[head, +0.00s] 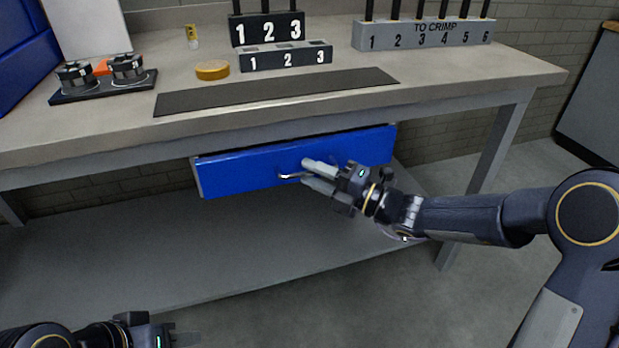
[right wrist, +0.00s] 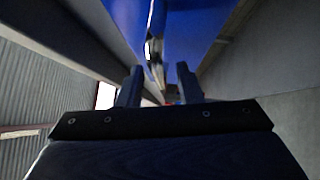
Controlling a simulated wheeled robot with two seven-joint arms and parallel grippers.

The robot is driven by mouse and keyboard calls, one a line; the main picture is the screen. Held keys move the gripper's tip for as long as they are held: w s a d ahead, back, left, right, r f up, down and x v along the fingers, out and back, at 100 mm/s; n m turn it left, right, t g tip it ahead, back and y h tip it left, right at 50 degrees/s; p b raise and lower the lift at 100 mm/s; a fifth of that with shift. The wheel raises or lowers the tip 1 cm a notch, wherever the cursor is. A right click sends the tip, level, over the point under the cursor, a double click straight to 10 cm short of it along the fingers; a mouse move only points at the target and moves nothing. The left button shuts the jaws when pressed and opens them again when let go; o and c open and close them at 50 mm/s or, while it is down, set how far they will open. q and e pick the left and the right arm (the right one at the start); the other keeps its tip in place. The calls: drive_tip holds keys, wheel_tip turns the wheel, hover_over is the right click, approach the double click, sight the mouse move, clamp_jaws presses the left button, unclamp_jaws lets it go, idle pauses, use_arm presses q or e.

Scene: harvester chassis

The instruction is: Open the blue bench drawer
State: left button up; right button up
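The blue bench drawer (head: 245,170) sits under the worktop, and none of its inside shows. A silvery bar handle (head: 287,176) is on its front. My right gripper (head: 307,174) is at the handle, with its two fingers apart. In the right wrist view, the fingers of my right gripper (right wrist: 159,85) are spread, with the handle (right wrist: 153,50) ahead and roughly between them. I cannot tell whether they touch it. My left gripper (head: 185,339) is low at the bottom left, away from the drawer, with its fingers mostly cut off or blurred.
The grey bench (head: 450,88) carries a dark mat (head: 275,91), a yellow disc (head: 212,70), numbered blocks (head: 286,56), a "TO CRIMP" rack (head: 425,35) and a small black tray (head: 105,88). A lower shelf (head: 230,240) lies beneath the drawer. A bench leg (head: 500,145) stands at right.

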drive_tip(key=shift+w+a+r, duration=0.1)
drive_tip(key=shift+w+a, duration=0.2)
drive_tip(key=shift+a, duration=0.3)
clamp_jaws()
drive_tip(key=shift+s+d, duration=0.1)
drive_tip(key=shift+s, duration=0.05)
